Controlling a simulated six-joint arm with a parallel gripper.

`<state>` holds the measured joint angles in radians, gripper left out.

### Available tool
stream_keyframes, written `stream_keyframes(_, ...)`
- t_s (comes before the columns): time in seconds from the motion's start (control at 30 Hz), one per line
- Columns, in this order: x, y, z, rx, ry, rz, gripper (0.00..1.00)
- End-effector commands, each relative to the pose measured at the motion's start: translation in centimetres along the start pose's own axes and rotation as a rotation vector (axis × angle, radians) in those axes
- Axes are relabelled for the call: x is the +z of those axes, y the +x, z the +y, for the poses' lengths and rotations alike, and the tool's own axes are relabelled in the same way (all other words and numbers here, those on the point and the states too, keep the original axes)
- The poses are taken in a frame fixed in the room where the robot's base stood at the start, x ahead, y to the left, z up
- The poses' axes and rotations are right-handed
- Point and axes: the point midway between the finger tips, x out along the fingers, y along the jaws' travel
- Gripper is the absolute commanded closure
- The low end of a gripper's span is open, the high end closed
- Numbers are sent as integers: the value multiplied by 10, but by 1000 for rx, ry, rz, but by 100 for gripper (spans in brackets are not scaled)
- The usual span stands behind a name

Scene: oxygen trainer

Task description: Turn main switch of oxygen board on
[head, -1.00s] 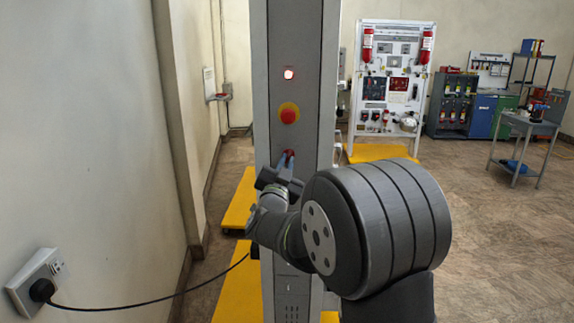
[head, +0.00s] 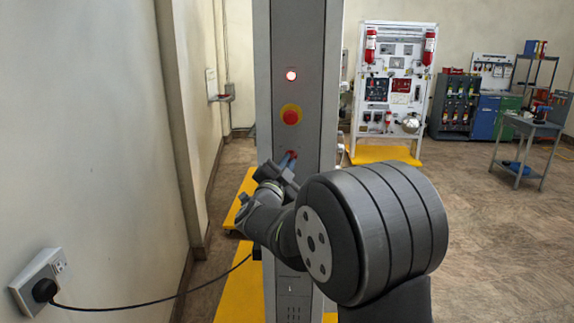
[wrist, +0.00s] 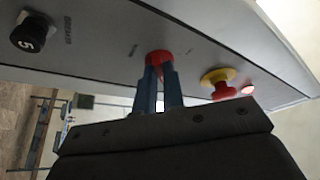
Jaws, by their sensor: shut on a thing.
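The oxygen board's tall grey panel (head: 300,50) stands upright in front of me. The red main switch (head: 292,154) is on its face, below the red push button on a yellow ring. In the wrist view the red switch (wrist: 158,57) shows between and just beyond the two blue fingers. My gripper (head: 288,160) is shut on the red switch, its fingers pointing at the panel. It also shows in the wrist view (wrist: 160,68). The fingers hide part of the switch, so I cannot read its position.
A red lamp (head: 291,76) glows above the red-yellow push button (head: 290,115). A black knob (wrist: 31,34) sits on the panel in the wrist view. A black cable runs from a wall socket (head: 40,280) at left. Another board (head: 392,85) stands behind.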

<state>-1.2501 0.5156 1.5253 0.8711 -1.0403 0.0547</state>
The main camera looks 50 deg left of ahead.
Motion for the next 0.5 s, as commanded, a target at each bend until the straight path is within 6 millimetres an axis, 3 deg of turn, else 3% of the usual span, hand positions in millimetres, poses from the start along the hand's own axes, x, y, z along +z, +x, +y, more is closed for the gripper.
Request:
stream_keyframes(0.13, -1, 0, 0, 0, 1, 1, 100)
stream_keyframes(0.2, -1, 0, 0, 0, 0, 1, 80)
stream_keyframes(0.27, 0, 0, 0, 0, 0, 1, 69)
stream_keyframes(0.5, 0, 0, 0, 0, 0, 0, 69)
